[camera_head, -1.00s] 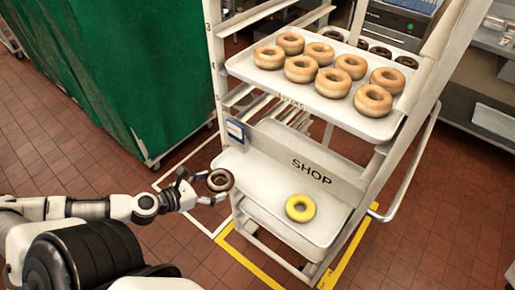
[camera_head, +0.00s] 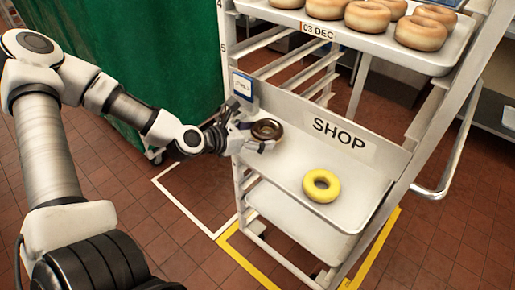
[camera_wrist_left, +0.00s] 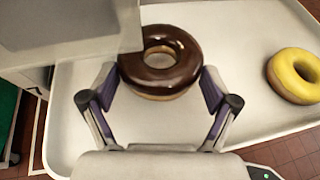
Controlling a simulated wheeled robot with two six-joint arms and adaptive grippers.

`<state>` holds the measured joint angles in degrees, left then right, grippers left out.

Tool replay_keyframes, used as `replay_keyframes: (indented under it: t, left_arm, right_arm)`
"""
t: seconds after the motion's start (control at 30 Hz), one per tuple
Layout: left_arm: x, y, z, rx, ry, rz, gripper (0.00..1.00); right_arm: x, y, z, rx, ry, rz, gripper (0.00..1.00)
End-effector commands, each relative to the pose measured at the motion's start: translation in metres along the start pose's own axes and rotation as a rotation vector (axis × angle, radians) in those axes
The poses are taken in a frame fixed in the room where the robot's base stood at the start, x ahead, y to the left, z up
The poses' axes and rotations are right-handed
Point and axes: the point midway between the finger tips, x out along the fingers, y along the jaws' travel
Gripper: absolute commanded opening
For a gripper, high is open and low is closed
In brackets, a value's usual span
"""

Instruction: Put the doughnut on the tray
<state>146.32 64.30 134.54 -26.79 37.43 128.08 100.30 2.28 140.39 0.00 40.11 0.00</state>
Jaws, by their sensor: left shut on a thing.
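A chocolate-glazed doughnut (camera_head: 267,129) is held in my left gripper (camera_head: 255,138), over the left part of the white tray (camera_head: 285,172) marked SHOP. In the left wrist view the dark doughnut (camera_wrist_left: 160,62) sits between the two fingers of the gripper (camera_wrist_left: 160,85), with the tray (camera_wrist_left: 165,125) below it. I cannot tell whether the doughnut touches the tray. A yellow-glazed doughnut (camera_head: 321,186) lies on the tray to the right, apart from the held one; it also shows in the left wrist view (camera_wrist_left: 295,76). My right gripper is not in view.
The rack (camera_head: 449,115) has uprights on both sides of the tray. An upper tray (camera_head: 380,45) holds several plain doughnuts. The SHOP panel (camera_head: 350,135) stands along the tray's back. A green covered cart (camera_head: 130,50) is at left. Bare tray lies between the two glazed doughnuts.

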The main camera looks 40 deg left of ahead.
Motion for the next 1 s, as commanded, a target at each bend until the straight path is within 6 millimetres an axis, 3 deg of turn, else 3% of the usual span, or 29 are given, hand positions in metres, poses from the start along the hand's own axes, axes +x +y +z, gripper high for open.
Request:
replay_keyframes:
  t: [0.03, 0.1, 0.5, 0.53, 0.57, 0.87, 1.0]
  left_arm:
    - [0.005, 0.0, -0.015, 0.002, 0.007, -0.002, 0.53]
    - [0.009, 0.0, -0.022, 0.001, 0.005, -0.001, 0.53]
    - [0.01, 0.0, -0.026, -0.001, 0.0, 0.0, 0.53]
    - [0.01, 0.0, -0.025, -0.001, 0.0, -0.001, 0.94]
    - [0.009, 0.0, -0.025, -0.001, 0.001, -0.001, 1.0]
    - [0.009, 0.0, -0.024, 0.0, 0.001, -0.001, 1.0]
    - [0.005, 0.001, -0.019, -0.002, 0.001, 0.0, 1.0]
  right_arm:
    - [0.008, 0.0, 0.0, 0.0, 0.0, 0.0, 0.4]
    - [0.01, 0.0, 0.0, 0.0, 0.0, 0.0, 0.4]
    - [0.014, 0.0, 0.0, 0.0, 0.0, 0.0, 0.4]
    - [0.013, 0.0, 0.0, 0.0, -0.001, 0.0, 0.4]
    - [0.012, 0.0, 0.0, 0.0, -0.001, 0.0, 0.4]
    - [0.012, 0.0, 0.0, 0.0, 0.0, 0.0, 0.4]
    - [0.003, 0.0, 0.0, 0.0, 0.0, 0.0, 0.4]
